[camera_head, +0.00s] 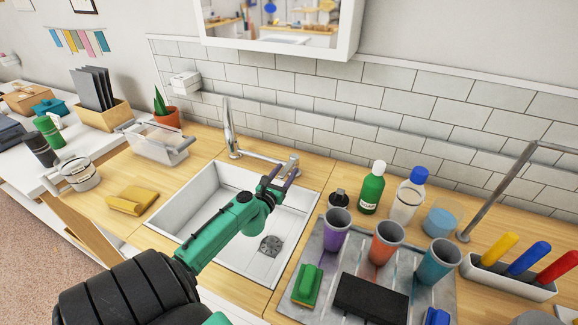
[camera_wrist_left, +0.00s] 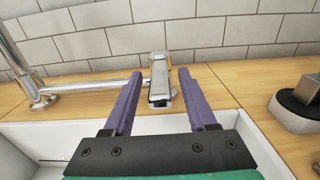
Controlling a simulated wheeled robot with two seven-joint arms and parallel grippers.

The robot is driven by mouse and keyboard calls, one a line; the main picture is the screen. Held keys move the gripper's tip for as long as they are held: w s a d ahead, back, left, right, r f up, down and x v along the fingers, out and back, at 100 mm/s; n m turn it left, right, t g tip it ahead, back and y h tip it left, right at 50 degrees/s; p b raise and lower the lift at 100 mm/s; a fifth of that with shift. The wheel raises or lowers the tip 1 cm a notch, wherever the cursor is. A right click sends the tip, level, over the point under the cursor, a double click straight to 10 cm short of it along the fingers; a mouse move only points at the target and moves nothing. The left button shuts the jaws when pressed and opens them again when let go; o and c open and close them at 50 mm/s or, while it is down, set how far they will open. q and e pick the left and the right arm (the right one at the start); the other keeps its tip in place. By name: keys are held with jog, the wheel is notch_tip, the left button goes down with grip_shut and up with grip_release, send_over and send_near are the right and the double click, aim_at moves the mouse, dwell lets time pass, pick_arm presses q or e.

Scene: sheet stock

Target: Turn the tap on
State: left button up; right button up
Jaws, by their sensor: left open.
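The chrome tap (camera_head: 231,135) stands behind the white sink (camera_head: 207,185), its tall spout at the left. A low pipe runs right to the tap's blocky lever (camera_head: 292,162). In the left wrist view the lever (camera_wrist_left: 159,84) shows between the two purple fingers, with the spout (camera_wrist_left: 14,52) at the left. My left gripper (camera_head: 277,177) reaches over the sink from the front; its fingers are open, one on each side of the lever in the picture. I cannot tell whether they touch it. My right gripper is not in view.
Right of the sink, a metal tray (camera_head: 315,262) holds several cups and sponges. The tiled wall (camera_head: 330,110) closes the back.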

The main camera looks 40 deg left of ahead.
pick_arm(q)
jog(key=x, duration=0.2)
jog(key=shift+w+a+r, duration=0.1)
jog(key=shift+w, duration=0.2)
grip_shut()
dwell(1.2)
